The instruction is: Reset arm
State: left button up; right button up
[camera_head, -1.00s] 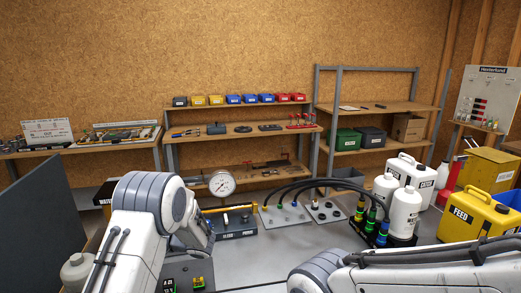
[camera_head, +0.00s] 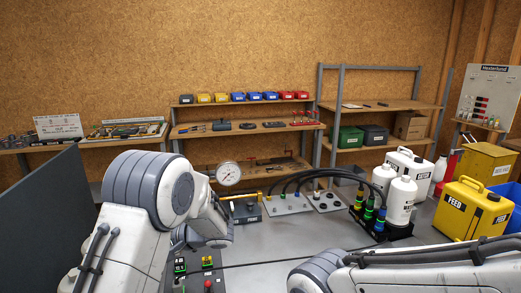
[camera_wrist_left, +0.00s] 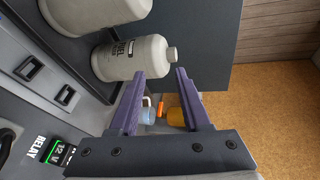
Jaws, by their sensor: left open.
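My left arm (camera_head: 140,190) rises from the bottom left of the head view and bends down at its far end. Its gripper cannot be made out there. In the left wrist view my left gripper (camera_wrist_left: 157,90) is open, its two purple fingers apart with nothing gripped between them.
A dial gauge (camera_head: 228,173) stands behind my left arm. A yellow FEED can (camera_head: 472,212) stands farther right. A dark panel (camera_head: 45,215) borders the left. The bench middle (camera_head: 290,240) is clear.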

pick_arm(q)
jog(key=s+d+f+m+h+b, duration=0.2)
jog(key=s+d+h, duration=0.6)
jog(key=s+d, duration=0.5)
jog(key=s+d+f+m+g+h+b, duration=0.1)
jog(key=s+d+f+m+h+b, duration=0.2)
jog(key=s+d+h, duration=0.5)
jog(key=s+d+f, duration=0.1)
jog(key=s+d, duration=0.4)
jog(key=s, duration=0.3)
jog(key=shift+s+d+f, duration=0.3)
jog(key=shift+s, duration=0.05)
